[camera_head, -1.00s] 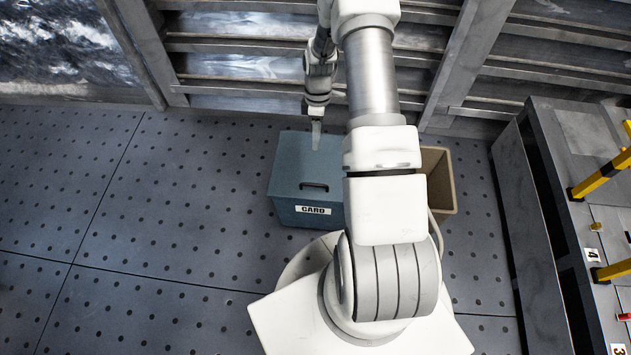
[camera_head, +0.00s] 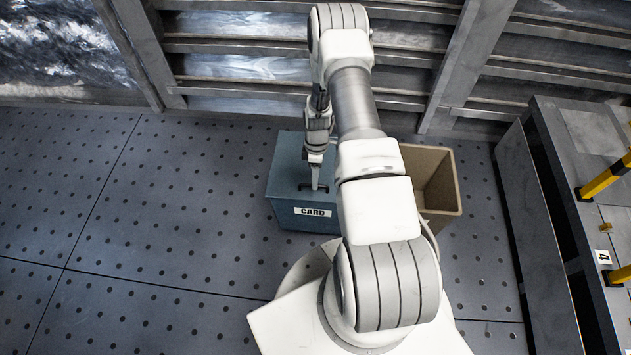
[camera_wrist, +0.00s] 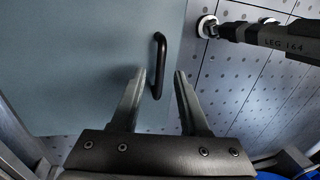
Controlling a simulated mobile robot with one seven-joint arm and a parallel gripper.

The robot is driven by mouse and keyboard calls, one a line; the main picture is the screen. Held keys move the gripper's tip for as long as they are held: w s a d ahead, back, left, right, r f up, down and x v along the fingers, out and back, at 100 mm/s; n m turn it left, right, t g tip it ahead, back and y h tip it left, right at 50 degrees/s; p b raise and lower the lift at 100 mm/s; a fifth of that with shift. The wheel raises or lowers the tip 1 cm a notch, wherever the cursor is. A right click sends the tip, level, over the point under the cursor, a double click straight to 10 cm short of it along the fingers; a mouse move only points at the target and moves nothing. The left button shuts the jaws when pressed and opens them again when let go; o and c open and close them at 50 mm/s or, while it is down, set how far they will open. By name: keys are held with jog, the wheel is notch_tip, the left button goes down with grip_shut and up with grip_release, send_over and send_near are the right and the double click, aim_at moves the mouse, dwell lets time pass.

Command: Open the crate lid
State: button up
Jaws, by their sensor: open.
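A blue-grey crate labelled CARO (camera_head: 300,212) stands on the floor, partly behind my arm in the head view. Its lid (camera_head: 287,160) looks shut. The lid's dark handle (camera_wrist: 158,65) shows in the wrist view as a bar near the lid's edge. My gripper (camera_wrist: 159,72) is open, with its two fingers to either side of the handle's near end in that view. In the head view my gripper (camera_head: 317,186) is at the front part of the lid and largely hides the handle. I cannot tell whether the fingers touch it.
An open tan bin (camera_head: 435,185) stands just right of the crate. A grey bench (camera_head: 575,200) with yellow-and-black bars is at the right. A slatted wall (camera_head: 240,60) rises behind. The floor (camera_head: 120,220) left of the crate is clear.

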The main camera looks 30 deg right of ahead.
jog(key=shift+s+f, duration=0.1)
jog(key=shift+f, duration=0.55)
grip_shut()
dwell(1.0)
